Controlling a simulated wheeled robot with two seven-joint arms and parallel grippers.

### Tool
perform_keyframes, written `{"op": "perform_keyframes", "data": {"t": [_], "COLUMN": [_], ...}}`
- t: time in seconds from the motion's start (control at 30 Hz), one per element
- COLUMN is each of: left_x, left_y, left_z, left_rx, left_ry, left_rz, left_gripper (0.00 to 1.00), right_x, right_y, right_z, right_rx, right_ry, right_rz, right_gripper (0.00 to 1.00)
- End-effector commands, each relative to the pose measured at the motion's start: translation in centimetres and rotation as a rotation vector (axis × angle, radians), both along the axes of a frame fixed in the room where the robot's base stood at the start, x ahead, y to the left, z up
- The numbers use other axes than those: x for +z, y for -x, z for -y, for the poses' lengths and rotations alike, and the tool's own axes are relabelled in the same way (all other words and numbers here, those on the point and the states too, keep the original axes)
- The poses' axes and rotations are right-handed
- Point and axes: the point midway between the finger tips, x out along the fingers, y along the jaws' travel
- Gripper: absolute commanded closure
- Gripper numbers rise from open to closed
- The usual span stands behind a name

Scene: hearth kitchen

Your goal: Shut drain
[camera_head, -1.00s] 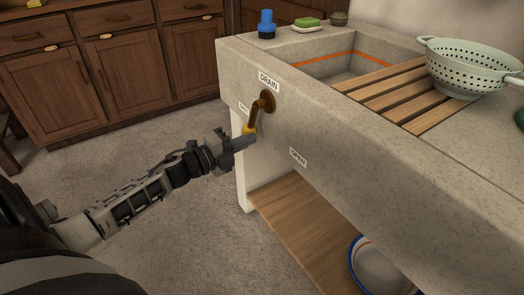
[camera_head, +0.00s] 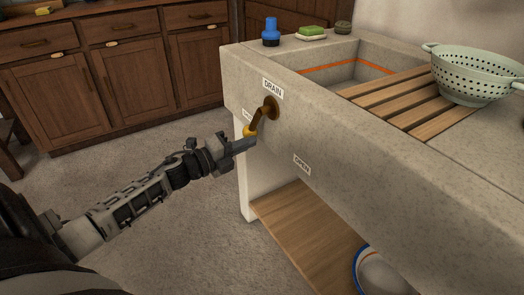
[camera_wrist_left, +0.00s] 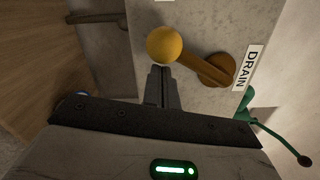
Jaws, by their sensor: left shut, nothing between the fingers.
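The drain lever (camera_head: 258,120) is a brown arm with a yellow knob, pivoting on a round brown mount on the front of the stone sink. It hangs down and to the left, toward a partly hidden label (camera_head: 247,115). A DRAIN label (camera_head: 273,89) is above the mount and an OPEN label (camera_head: 302,164) is lower right. My left gripper (camera_head: 250,143) is shut and empty, with its fingertips just below the knob. In the left wrist view the knob (camera_wrist_left: 164,45) is just beyond the fingertips (camera_wrist_left: 161,72); I cannot tell whether they touch. My right gripper is not in view.
The stone sink (camera_head: 340,150) has a basin with a wooden slatted rack (camera_head: 405,100) and a pale green colander (camera_head: 478,75). A blue bottle (camera_head: 270,33) and green sponge (camera_head: 311,31) stand at its back edge. A wooden shelf (camera_head: 305,230) holds a bowl (camera_head: 380,272). Floor on the left is open.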

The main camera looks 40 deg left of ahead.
Motion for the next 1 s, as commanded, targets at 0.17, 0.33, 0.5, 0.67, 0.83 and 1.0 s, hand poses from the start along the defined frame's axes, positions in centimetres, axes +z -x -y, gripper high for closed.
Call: {"op": "perform_keyframes", "data": {"t": [0.17, 0.33, 0.5, 0.67, 0.83, 1.0], "left_x": [0.0, -0.6, -0.8, -0.8, -0.8, -0.8], "left_y": [0.3, 1.5, 5.5, 8.4, 10.0, 10.4], "left_z": [1.2, 4.1, 2.4, 1.3, 0.7, 0.6], "left_rx": [-0.001, -0.014, -0.013, -0.015, -0.016, -0.016], "left_ry": [0.002, 0.003, 0.0, 0.0, 0.0, -0.001], "left_rz": [0.001, -0.003, -0.005, -0.004, -0.001, 0.002], "left_gripper": [1.0, 1.0, 1.0, 1.0, 1.0, 1.0], "right_x": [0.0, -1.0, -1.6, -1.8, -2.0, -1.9], "right_y": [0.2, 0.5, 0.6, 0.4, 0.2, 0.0], "right_z": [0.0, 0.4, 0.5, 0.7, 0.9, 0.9], "right_rx": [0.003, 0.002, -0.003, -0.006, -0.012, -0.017], "right_ry": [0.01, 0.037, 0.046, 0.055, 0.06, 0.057], "right_rz": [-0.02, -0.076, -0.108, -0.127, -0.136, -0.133], "right_gripper": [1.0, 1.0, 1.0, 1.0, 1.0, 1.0]}}
